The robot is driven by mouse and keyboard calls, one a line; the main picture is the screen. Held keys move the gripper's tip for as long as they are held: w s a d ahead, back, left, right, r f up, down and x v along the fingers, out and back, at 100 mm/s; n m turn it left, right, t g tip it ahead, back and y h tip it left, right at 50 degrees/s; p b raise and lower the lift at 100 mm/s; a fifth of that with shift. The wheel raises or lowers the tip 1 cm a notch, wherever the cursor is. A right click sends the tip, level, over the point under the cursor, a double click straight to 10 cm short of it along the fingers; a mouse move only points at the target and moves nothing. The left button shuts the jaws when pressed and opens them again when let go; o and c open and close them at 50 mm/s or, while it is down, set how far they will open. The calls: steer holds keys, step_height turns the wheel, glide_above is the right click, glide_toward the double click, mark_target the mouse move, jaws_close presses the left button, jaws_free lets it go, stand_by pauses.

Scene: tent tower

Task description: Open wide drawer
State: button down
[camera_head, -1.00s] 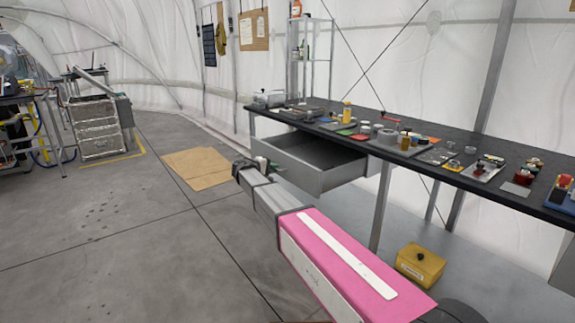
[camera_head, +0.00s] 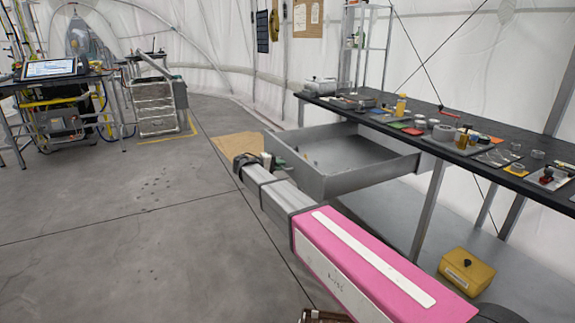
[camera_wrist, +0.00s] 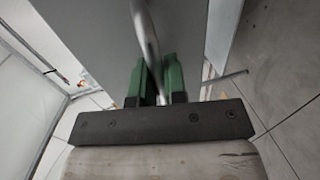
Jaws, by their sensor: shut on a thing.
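The wide drawer (camera_head: 352,185) is grey and hangs under the dark workbench (camera_head: 440,135). In the head view it stands pulled far out, and its inside shows, with a few small things near its left end. My gripper (camera_head: 269,161) is at the drawer's front face, at the end of my pink and grey arm. In the wrist view my gripper (camera_wrist: 158,85) has two green fingers shut on a grey bar handle (camera_wrist: 146,40), with the drawer's flat grey front (camera_wrist: 95,35) beyond. The fingertips are partly hidden in the head view.
Jars, discs and small trays lie along the workbench top. A yellow box (camera_head: 466,271) sits on the floor under the bench, near a bench leg (camera_head: 428,212). A brown mat (camera_head: 236,146) lies behind my gripper. The floor to the left is clear.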

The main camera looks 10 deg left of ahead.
steer(key=shift+s+a, duration=0.1)
steer(key=shift+a, duration=0.1)
steer(key=c, duration=1.2)
jaws_free()
steer(key=v, duration=1)
steer(key=shift+s+a, duration=0.2)
steer(key=shift+a, duration=0.1)
steer(key=shift+a, duration=0.1)
